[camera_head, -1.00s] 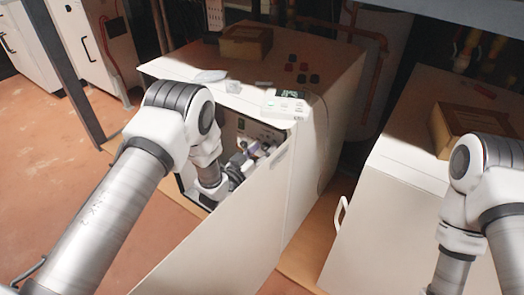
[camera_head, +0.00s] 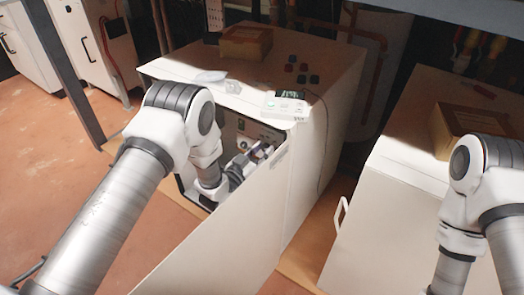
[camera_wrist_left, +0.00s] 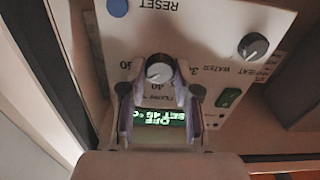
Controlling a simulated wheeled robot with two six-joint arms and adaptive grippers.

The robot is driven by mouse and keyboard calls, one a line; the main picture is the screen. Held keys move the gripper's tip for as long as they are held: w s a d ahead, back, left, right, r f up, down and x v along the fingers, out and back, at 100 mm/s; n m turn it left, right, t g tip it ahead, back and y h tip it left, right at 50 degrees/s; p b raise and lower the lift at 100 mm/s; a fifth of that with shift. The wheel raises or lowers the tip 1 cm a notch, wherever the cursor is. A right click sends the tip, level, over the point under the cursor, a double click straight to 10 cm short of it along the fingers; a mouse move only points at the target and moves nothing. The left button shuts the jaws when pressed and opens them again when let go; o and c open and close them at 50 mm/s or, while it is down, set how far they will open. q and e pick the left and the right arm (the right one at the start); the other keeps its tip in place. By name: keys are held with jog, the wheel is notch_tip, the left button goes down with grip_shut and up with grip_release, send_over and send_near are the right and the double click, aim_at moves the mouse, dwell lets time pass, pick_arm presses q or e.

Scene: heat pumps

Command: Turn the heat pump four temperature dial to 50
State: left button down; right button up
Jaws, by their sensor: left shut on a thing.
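The temperature dial (camera_wrist_left: 159,69), a round knob with a white face, sits on the white control panel, which shows upside down in the left wrist view. Scale numbers are around it, with 40 by the dial and 50 to its left. My left gripper (camera_wrist_left: 158,75) is shut on the dial, one finger on each side. A lit green display (camera_wrist_left: 160,118) beside it shows OFF and a set value that looks like 46 °C. In the head view, my left gripper (camera_head: 250,160) is inside the open front of the heat pump (camera_head: 310,150), and the dial is hidden. My right gripper is out of view.
A second black knob (camera_wrist_left: 252,46), a green switch (camera_wrist_left: 228,98) and a blue reset button (camera_wrist_left: 117,8) are on the same panel. The open door (camera_head: 235,240) stands close to my left wrist. Another white unit (camera_head: 375,235) stands at the right.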

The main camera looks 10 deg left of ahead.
pick_arm(q)
jog(key=m, duration=0.5)
jog(key=shift+d+m, duration=0.1)
jog(key=shift+m, duration=0.2)
dwell(0.4)
jog(key=c, duration=0.8)
grip_release()
jog(key=v, duration=1.2)
jog(key=shift+s+f, duration=0.1)
